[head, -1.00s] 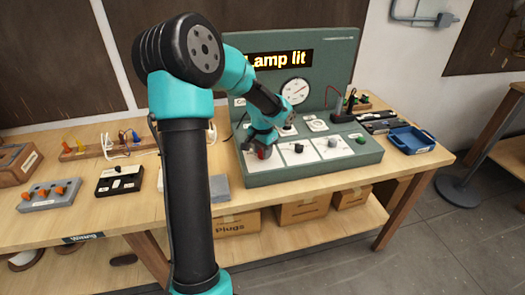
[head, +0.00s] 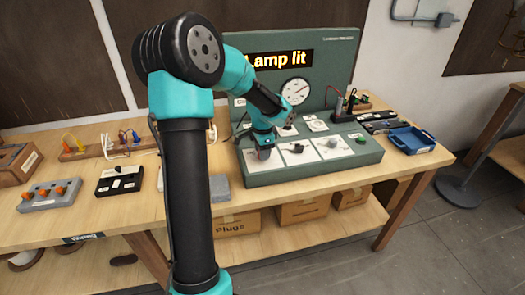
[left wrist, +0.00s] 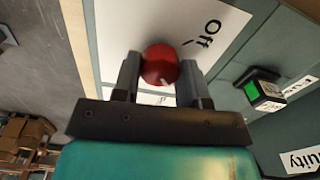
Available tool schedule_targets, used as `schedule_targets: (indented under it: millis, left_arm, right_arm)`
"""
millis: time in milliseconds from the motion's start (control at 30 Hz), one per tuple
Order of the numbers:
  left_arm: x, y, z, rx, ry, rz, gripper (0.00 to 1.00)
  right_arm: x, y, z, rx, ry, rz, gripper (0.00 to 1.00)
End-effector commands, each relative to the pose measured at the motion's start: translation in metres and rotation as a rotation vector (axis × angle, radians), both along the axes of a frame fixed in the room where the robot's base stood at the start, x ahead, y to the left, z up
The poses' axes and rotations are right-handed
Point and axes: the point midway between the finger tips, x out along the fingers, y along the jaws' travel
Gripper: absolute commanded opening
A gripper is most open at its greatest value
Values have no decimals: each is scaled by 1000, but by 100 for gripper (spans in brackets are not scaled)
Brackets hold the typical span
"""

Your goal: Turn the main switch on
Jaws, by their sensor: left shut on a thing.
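The main switch is a red round knob (left wrist: 160,64) on a white plate (left wrist: 215,25) marked "Off". In the left wrist view it sits between the two fingers of my left gripper (left wrist: 160,82), which is shut on it. A small white mark shows on the knob's near edge. In the head view my left gripper (head: 264,146) is down at the left front of the green test panel (head: 300,176), and it mostly hides the knob. The panel's display (head: 278,59) reads "Lamp lit". My right gripper is in neither view.
Dark knobs (head: 296,148) and a green button (head: 361,140) sit right of the gripper on the panel. A dial (head: 296,91) is behind. A grey block with orange parts (head: 48,195) and a black box (head: 119,181) are at left.

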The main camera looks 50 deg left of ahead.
Motion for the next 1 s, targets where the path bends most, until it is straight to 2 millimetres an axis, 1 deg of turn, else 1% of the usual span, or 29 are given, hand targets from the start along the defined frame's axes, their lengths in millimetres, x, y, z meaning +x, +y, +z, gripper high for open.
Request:
schedule_targets:
  millis: [167, 200, 433, 467, 767, 867, 1000]
  left_arm:
    - [0, 0, 1, 2, -2, -1, 16]
    - [0, 0, 1, 2, -2, -1, 41]
    - [0, 0, 0, 1, 0, 0, 63]
    - [0, 0, 0, 1, 0, 0, 65]
    - [0, 0, 2, 1, 0, 0, 65]
    - [0, 0, 8, 2, -2, 1, 65]
    - [0, 1, 25, 3, -3, 0, 65]
  right_arm:
    - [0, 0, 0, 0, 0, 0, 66]
    - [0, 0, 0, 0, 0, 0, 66]
    - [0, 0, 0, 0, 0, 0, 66]
    - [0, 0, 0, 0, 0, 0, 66]
    - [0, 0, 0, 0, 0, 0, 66]
    - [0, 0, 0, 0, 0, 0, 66]
    - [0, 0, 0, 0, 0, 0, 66]
